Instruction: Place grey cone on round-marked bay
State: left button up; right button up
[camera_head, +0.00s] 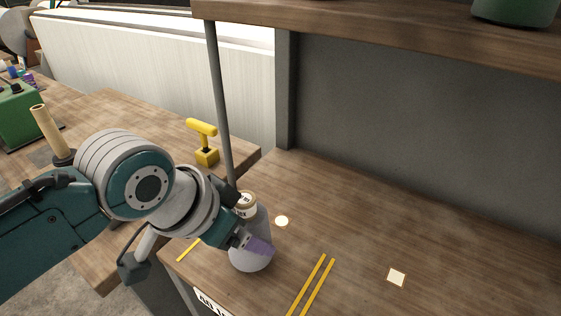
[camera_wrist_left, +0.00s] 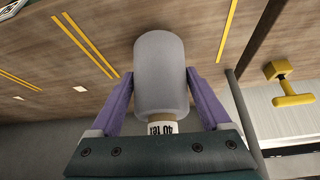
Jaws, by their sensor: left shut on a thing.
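The grey cone (camera_head: 249,257) is upright at the left part of the wooden shelf top, with a tan and white labelled end on top. My left gripper (camera_head: 257,244) is shut on it, with a purple finger across its side. In the left wrist view the grey cone (camera_wrist_left: 160,75) sits between both purple fingers of the left gripper (camera_wrist_left: 160,95). The round mark (camera_head: 281,221), a pale disc, lies just behind and right of the cone, uncovered. Whether the cone touches the surface I cannot tell. My right gripper is not in view.
A square mark (camera_head: 397,277) lies at right, past two yellow strips (camera_head: 311,285). A thin grey post (camera_head: 219,100) stands close behind the cone, under an upper shelf (camera_head: 400,32). A yellow T-handle (camera_head: 203,140) stands on the left table. The surface around the round mark is clear.

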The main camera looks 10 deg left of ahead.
pick_arm(q)
jog(key=shift+f, duration=0.4)
jog(key=shift+f, duration=0.1)
jog(key=o, duration=1.5)
jog(key=shift+r, duration=0.2)
jog(key=p+v, duration=0.3)
jog(key=v, duration=0.8)
jog(key=s+a+n+y, duration=0.1)
jog(key=s, duration=0.4)
jog(key=s+a+n+g, duration=0.1)
jog(key=s, duration=0.4)
jog(key=s+a+r+n+y, duration=0.1)
jog(key=s, duration=0.4)
jog(key=shift+s+a+g+y, duration=0.25)
jog(key=shift+a+g+y, duration=0.05)
jog(key=shift+a+g, duration=0.1)
jog(key=shift+f, duration=0.1)
